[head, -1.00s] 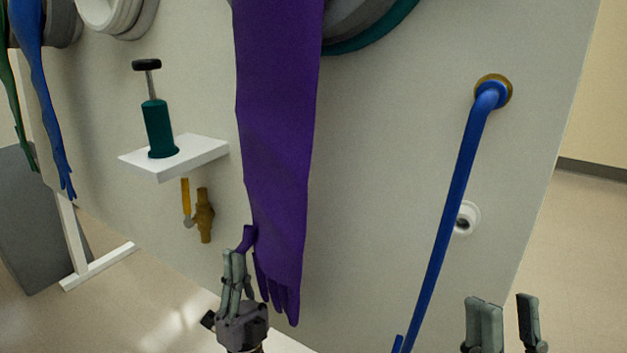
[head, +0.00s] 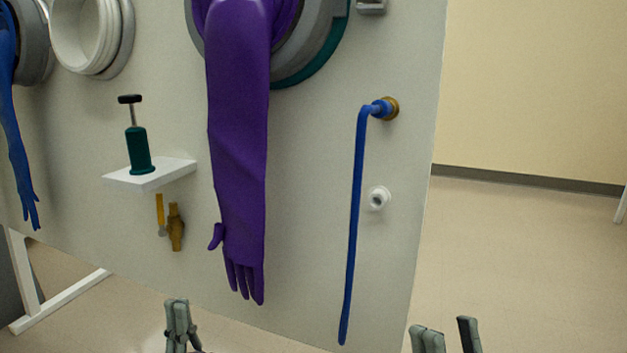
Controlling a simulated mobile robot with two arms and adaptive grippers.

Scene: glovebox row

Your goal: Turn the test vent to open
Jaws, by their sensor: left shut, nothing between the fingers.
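A small brass valve (head: 175,228) sits low on the pale panel, under the white shelf, with a yellow lever (head: 160,209) upright on its left. It looks like the test vent; no label is readable. My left gripper (head: 177,312) is shut and empty, low in the picture below the valve and apart from it. My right gripper (head: 448,335) is at the bottom right edge, its fingers spread with nothing visible between them. Its lower part is cut off by the frame.
A purple glove (head: 238,150) hangs right of the valve. A green pump-like cylinder (head: 139,150) stands on the white shelf (head: 172,176) above it. A blue hose (head: 355,215) hangs from a brass fitting beside a white port (head: 378,198). Floor right of the panel is clear.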

